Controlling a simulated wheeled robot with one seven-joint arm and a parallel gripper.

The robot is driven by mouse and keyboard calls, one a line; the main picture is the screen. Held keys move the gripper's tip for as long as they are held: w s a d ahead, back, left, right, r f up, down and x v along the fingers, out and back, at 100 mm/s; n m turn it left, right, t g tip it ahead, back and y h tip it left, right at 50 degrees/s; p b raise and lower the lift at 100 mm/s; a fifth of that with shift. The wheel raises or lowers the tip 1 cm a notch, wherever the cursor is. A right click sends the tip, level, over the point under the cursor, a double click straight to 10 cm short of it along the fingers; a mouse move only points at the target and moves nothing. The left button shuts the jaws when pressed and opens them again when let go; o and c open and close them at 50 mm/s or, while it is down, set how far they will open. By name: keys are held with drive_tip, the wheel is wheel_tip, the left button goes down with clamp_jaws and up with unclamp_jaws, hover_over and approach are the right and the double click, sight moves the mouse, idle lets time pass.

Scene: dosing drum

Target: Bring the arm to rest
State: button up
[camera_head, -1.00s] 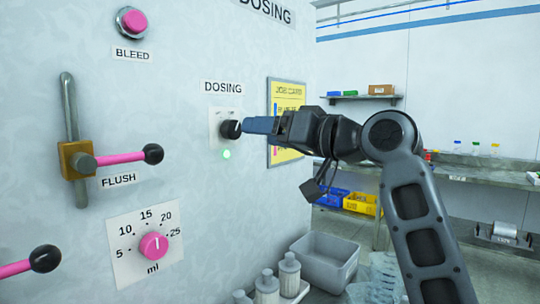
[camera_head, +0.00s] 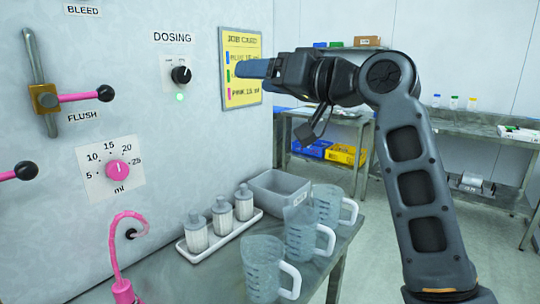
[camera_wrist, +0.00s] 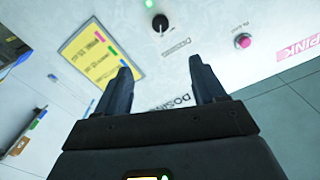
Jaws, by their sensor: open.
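My gripper (camera_head: 252,70) is at the upper middle of the head view, in front of the yellow job card and clear of the panel's controls. In the wrist view my gripper (camera_wrist: 160,80) shows two dark fingers spread apart with nothing between them. The black dosing knob (camera_head: 181,75) sits left of the gripper, with a lit green lamp below it. The knob also shows at the top of the wrist view (camera_wrist: 160,23), apart from the fingers. My arm reaches up from the lower right.
The panel carries the flush lever (camera_head: 80,97) and pink ml dial (camera_head: 118,169). Below, a bench holds several clear jugs (camera_head: 305,232), a white tray (camera_head: 215,240) with bottles and a grey bin (camera_head: 280,187). A far bench (camera_head: 465,135) stands behind. The floor to the right is open.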

drive_tip(key=s+d+f+m+t+h, duration=0.25)
drive_tip(key=s+d+f, duration=0.2)
drive_tip(key=f, duration=0.75)
drive_tip(key=s+d+f+m+t+h, duration=0.1)
drive_tip(key=s+d+f+m+h, duration=0.4)
drive_tip(key=f, duration=0.6)
drive_tip(key=s+d+f+m+t+h, duration=0.1)
drive_tip(key=s+d+f, duration=0.2)
drive_tip(key=s+f, duration=0.65)
drive_tip(key=s+d+f+h, duration=0.2)
drive_tip(key=s+d+f, duration=0.1)
drive_tip(key=s, duration=0.5)
drive_tip(key=s+d+f+h, duration=0.1)
drive_tip(key=s+d+f, duration=0.2)
drive_tip(key=s, duration=0.6)
drive_tip(key=s+d+f+h, duration=0.2)
drive_tip(key=s, duration=0.6)
drive_tip(key=s+d+r+n, duration=0.1)
drive_tip(key=s+r, duration=0.3)
drive_tip(key=s, duration=0.5)
drive_tip(key=shift+d+r+n+g+h, duration=0.15)
drive_tip(key=shift+d+n+g+h, duration=0.25)
drive_tip(key=shift+n, duration=0.35)
drive_tip(key=shift+s, duration=0.1)
